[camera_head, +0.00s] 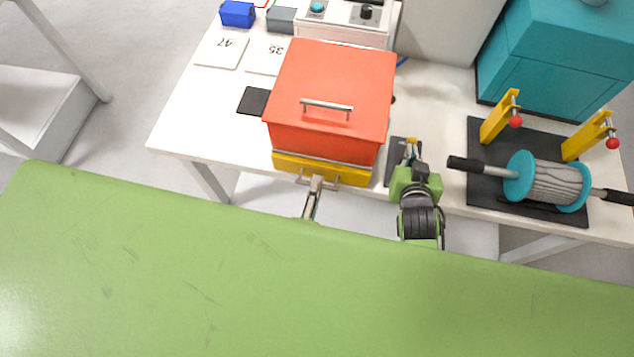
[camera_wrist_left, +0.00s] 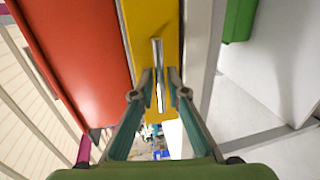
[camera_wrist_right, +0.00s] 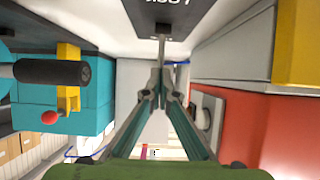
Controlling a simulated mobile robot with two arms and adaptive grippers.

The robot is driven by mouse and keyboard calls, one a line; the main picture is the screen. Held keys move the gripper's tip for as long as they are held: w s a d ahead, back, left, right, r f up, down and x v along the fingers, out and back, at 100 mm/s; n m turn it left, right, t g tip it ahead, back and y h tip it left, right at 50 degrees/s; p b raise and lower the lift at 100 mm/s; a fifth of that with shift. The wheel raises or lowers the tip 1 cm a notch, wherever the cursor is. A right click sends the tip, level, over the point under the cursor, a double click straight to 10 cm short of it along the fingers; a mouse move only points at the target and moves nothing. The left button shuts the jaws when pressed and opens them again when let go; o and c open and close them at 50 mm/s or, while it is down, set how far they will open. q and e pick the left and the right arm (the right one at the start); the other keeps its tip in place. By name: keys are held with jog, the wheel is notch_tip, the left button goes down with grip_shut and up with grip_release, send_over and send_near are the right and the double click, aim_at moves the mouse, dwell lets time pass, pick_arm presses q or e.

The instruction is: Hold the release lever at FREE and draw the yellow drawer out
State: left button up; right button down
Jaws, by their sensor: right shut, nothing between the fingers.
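The yellow drawer (camera_head: 290,164) sits at the bottom front of the red cabinet (camera_head: 330,75) and appears closed. My left gripper (camera_head: 316,182) is at the drawer's front handle. In the left wrist view its fingers (camera_wrist_left: 160,78) lie on either side of the handle bar (camera_wrist_left: 158,50); whether they press on it is unclear. The release lever (camera_wrist_right: 162,48) rises from a dark plate (camera_wrist_right: 145,12) right of the cabinet. My right gripper (camera_wrist_right: 164,82) is shut and empty, its tips beside the lever's end; contact is unclear. The plate's lettering is cut off and unreadable.
A teal cable reel (camera_head: 550,182) lies on a dark stand (camera_head: 484,197) with yellow posts at the right. A teal cabinet (camera_head: 550,85) stands behind it. A green surface (camera_head: 200,270) fills the foreground. Numbered cards (camera_head: 222,51) lie at the table's back left.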

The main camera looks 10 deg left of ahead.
pick_arm(q)
jog(key=shift+w+f, duration=0.1)
jog(key=shift+w, duration=0.5)
